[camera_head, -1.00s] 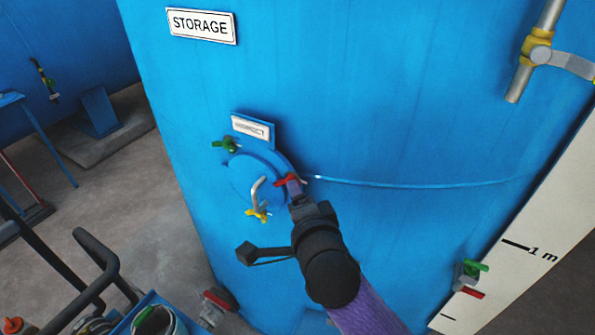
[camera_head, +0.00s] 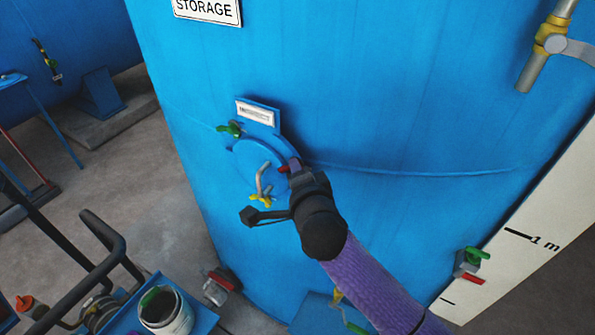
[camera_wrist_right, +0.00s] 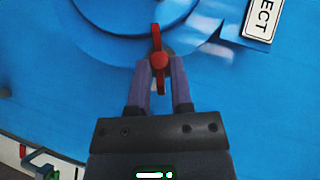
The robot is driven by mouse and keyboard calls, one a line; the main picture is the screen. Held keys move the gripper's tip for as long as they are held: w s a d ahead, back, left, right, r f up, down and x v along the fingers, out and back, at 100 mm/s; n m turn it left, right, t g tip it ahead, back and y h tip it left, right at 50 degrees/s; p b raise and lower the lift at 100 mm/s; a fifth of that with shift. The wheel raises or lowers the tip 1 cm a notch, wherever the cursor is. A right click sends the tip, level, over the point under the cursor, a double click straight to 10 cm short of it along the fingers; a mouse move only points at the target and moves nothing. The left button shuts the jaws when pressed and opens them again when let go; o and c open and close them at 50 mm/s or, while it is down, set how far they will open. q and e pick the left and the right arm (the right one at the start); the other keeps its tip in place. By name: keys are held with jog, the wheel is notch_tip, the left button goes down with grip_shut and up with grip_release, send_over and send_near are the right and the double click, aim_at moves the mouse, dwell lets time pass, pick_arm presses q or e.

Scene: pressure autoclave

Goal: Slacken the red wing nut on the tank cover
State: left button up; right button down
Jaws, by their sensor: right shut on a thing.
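The red wing nut (camera_wrist_right: 159,61) sits at the edge of the round blue tank cover (camera_head: 247,165). In the head view only a bit of the nut (camera_head: 284,169) shows beside my gripper. My right gripper (camera_wrist_right: 161,72) is shut on the wing nut, with one purple finger on each side of it. In the head view my right gripper (camera_head: 296,172) reaches the cover's right side and hides most of the nut. The cover also carries a green wing nut (camera_head: 231,128) at upper left, a yellow wing nut (camera_head: 261,200) at the bottom and a grey bent handle (camera_head: 263,180). My left gripper is out of view.
A small sign plate (camera_head: 257,113) stands out above the cover. A green and red valve (camera_head: 470,264) and a white level scale (camera_head: 525,240) are at right. A cart with a bucket (camera_head: 165,311) stands at lower left.

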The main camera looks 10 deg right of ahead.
jog(key=n+g, duration=0.1)
jog(key=n+g+h, duration=0.1)
jog(key=shift+a+r+g+h, duration=0.15)
jog(key=shift+r+g+h, duration=0.1)
jog(key=shift+g+h, duration=0.05)
jog(key=c, duration=0.5)
grip_release()
